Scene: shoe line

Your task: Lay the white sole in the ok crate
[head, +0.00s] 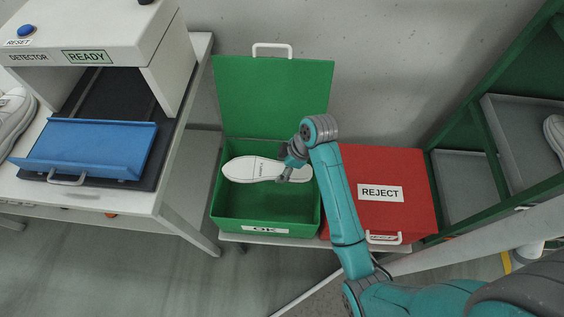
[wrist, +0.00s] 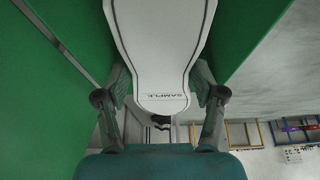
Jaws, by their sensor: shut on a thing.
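The white sole (head: 250,169) is in my gripper (head: 291,165), over the open green ok crate (head: 262,225). In the wrist view the sole (wrist: 161,45) lies between the two fingers of my gripper (wrist: 160,92), which touch its sides, and printed lettering shows on it. In the head view the sole lies crosswise above the crate's inside, toward its back. I cannot tell whether it touches the crate floor. The crate's green lid (head: 270,95) stands open at the back, and its front bears an OK label.
A red reject crate (head: 412,215) with its lid shut stands right of the ok crate. On the left is a detector (head: 90,30) reading READY, with a blue tray (head: 90,146) on its table. A green rack (head: 480,135) with grey trays stands at the right.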

